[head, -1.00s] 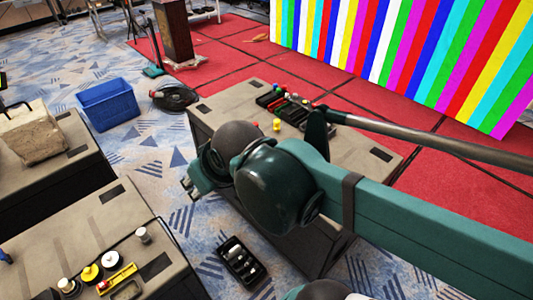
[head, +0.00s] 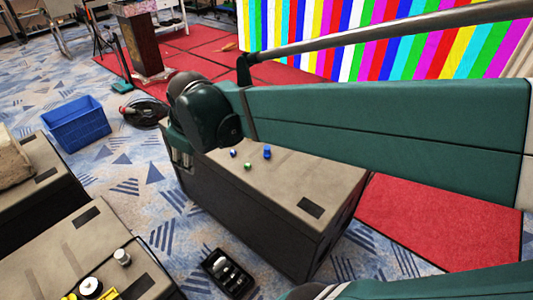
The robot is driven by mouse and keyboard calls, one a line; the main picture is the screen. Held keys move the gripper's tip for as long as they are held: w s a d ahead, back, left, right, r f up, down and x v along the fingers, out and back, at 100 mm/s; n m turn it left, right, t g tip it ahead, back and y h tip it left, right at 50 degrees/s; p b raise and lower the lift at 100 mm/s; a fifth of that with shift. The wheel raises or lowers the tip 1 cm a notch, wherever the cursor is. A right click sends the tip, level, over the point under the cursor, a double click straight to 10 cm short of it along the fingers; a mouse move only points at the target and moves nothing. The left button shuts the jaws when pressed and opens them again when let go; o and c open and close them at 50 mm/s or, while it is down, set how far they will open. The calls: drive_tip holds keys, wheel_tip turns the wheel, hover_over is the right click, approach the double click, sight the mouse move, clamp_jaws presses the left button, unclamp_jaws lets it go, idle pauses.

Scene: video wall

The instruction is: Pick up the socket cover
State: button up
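I cannot pick out the socket cover for certain in the head view. Small blue and green pieces lie on the middle grey case (head: 310,182): a blue one (head: 267,152), a green one (head: 248,166) and another blue one (head: 233,153). On the front left case (head: 60,265) stand a silver cylinder (head: 122,257), a white-topped round piece (head: 91,287) and a yellow piece (head: 110,294), partly cut off by the frame. My green arm crosses the picture and hides the back of the middle case.
A black tray (head: 215,262) with several items lies on the floor in front of the middle case. A blue bin (head: 77,122) stands at the left. A striped video wall (head: 350,35) is behind.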

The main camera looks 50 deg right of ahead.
drive_tip(key=w+d+f+n+g, duration=0.1)
drive_tip(key=w+d+f+n, duration=0.15)
drive_tip(key=d, duration=0.45)
drive_tip(key=w+d+f+n+g, duration=0.1)
drive_tip(key=w+d+f, duration=0.25)
drive_tip(key=d, duration=0.45)
drive_tip(key=w+d+f+n+g, duration=0.1)
drive_tip(key=w+d+f+n, duration=0.15)
drive_tip(key=d, duration=0.45)
drive_tip(key=d+f+n, duration=0.1)
drive_tip(key=d+f, duration=0.4)
drive_tip(key=d, duration=0.1)
drive_tip(key=d+f+n+g, duration=0.1)
drive_tip(key=d+f, duration=0.4)
drive_tip(key=d, duration=0.2)
drive_tip(key=d+f+n+g, duration=0.1)
drive_tip(key=d+f, duration=0.4)
drive_tip(key=d, duration=0.2)
drive_tip(key=shift+s+d+f, duration=0.1)
drive_tip(key=shift+s+f, duration=0.05)
drive_tip(key=shift+s, duration=0.25)
drive_tip(key=shift+s+d+f+n+g, duration=0.1)
drive_tip(key=shift+d+f+n+g, duration=0.15)
drive_tip(key=shift+n+g, duration=0.05)
drive_tip(key=shift+d+f, duration=0.15)
drive_tip(key=shift+f, duration=1.15)
